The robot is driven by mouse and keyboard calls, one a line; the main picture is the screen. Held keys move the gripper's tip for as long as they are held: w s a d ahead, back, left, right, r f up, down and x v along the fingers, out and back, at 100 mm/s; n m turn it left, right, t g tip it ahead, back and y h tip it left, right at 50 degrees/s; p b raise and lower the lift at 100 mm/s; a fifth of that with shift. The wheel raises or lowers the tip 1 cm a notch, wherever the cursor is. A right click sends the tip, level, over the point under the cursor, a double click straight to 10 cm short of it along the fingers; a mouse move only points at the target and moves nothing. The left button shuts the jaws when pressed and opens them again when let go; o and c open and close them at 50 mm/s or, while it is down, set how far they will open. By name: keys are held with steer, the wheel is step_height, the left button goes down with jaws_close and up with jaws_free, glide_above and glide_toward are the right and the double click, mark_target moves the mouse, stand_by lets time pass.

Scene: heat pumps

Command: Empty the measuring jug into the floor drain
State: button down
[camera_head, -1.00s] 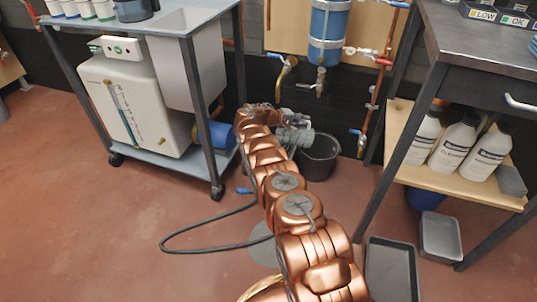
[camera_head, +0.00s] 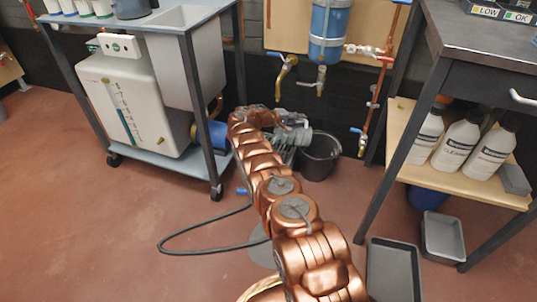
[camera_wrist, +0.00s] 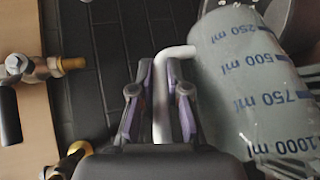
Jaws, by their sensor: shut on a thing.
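My gripper (camera_wrist: 160,97) is shut on the pale handle (camera_wrist: 162,115) of the measuring jug (camera_wrist: 235,62). The jug is translucent grey with blue marks from 250 to 1000 ml, and fills the right of the wrist view. How much liquid it holds I cannot tell. In the head view the jug (camera_head: 285,157) is small, partly hidden by my arm, in front of the black bucket. A grey round patch (camera_head: 260,254) on the floor, partly behind my arm, may be the floor drain; I cannot tell for sure.
A black bucket (camera_head: 320,157) stands by the wall, under brass taps (camera_head: 286,68). A trolley (camera_head: 212,130) with a white tank is left; a bench with bottles (camera_head: 460,145) and grey trays (camera_head: 393,270) is right. A hose (camera_head: 180,248) lies on the open red floor.

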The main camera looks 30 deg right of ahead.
steer(key=shift+w+a+b, duration=0.25)
steer(key=shift+a+b, duration=0.15)
steer(key=shift+b, duration=0.1)
steer(key=shift+w+a+n+h+b, duration=0.4)
steer(key=shift+a+h+b, duration=0.55)
steer(key=shift+b, duration=2)
steer(key=shift+w, duration=0.1)
